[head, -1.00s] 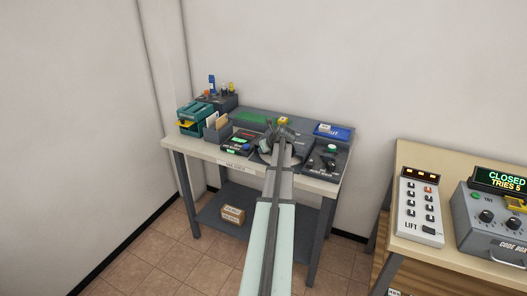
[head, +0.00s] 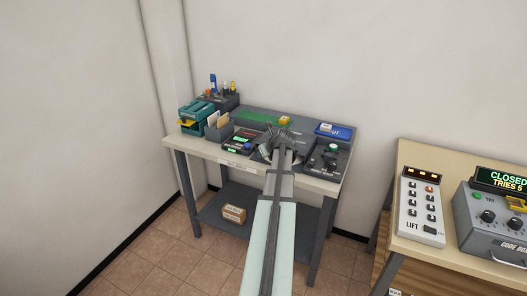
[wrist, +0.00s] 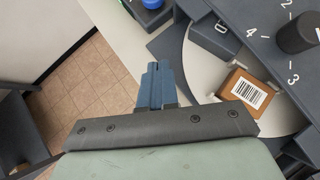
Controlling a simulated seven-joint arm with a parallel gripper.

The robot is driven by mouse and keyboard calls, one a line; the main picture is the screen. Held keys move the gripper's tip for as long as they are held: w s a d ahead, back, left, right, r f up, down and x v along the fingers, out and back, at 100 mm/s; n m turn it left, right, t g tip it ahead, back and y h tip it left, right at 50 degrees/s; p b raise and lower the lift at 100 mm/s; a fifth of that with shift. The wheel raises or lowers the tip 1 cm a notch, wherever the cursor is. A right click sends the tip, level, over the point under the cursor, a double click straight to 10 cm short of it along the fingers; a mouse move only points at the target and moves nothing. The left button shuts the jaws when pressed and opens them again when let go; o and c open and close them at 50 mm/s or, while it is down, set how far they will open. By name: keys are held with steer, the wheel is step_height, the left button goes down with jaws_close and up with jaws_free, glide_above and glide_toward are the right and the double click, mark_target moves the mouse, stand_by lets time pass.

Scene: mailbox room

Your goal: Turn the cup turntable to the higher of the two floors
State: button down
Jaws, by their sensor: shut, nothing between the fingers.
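My gripper (head: 281,134) is over the middle of the grey desk, where my arm hides much of what lies beneath. In the wrist view its blue-grey fingers (wrist: 158,86) are shut together with nothing between them. A pale round surface (wrist: 197,68), which looks like the turntable, lies just beyond the fingertips; its edge also shows in the head view (head: 263,155). A brown box with a barcode (wrist: 246,93) sits on it, right of the fingers and apart from them. I cannot make out any cups or which floor the turntable faces.
A dark knob (wrist: 297,37) with numbers around it is at the upper right. A dark block marked 0 (wrist: 214,38) is nearby. A teal machine (head: 194,117) stands at the desk's left. A lift panel (head: 421,208) and code box (head: 492,220) stand on the right-hand table.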

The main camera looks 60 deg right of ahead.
steer(key=s+a+r, duration=0.2)
steer(key=a+r, duration=0.4)
steer(key=w+a+f+n, duration=0.1)
steer(key=w+a, duration=0.4)
steer(key=w, duration=0.1)
steer(key=s+d+n+g+h, duration=0.5)
steer(key=s+n, duration=0.2)
steer(key=n, duration=0.1)
steer(key=x, duration=1)
steer(key=shift+w+r, duration=0.1)
steer(key=shift+w+d, duration=0.2)
steer(key=shift+d, duration=0.3)
steer(key=shift+w+d, duration=0.15)
steer(key=shift+d, duration=0.4)
steer(key=shift+w+d+r, duration=0.1)
steer(key=shift+w+d, duration=0.1)
steer(key=shift+d, duration=0.45)
